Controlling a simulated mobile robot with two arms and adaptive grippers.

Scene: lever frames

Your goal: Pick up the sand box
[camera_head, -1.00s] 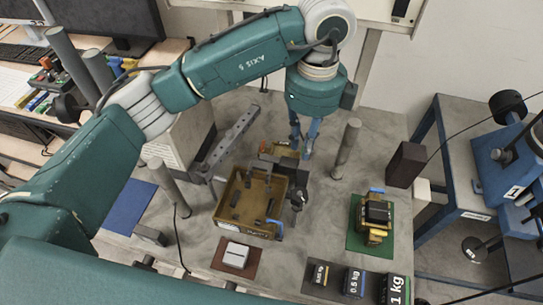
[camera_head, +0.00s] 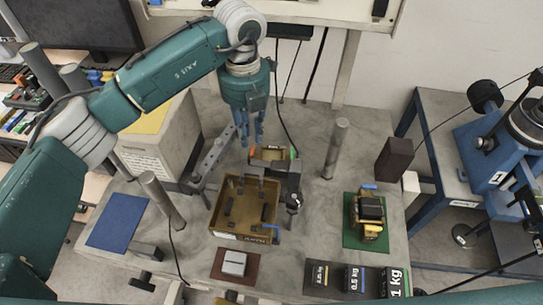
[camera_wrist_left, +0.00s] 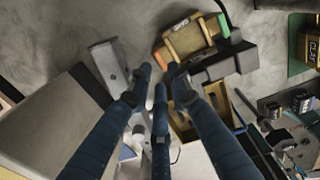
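In the left wrist view the tan box (camera_wrist_left: 188,39) lies just right of the fingertips. My left gripper (camera_head: 251,139) points down, left of and behind the box, apart from it. Its fingers (camera_wrist_left: 159,77) are spread and empty. My right gripper is out of view.
A box on a green mat (camera_head: 352,241) stands at right. Weights (camera_head: 355,279) line the front edge. Upright posts (camera_head: 336,150) (camera_head: 162,200) and a grey slanted bar (camera_head: 212,155) are obstacles. A large pale box (camera_head: 165,140) stands at left.

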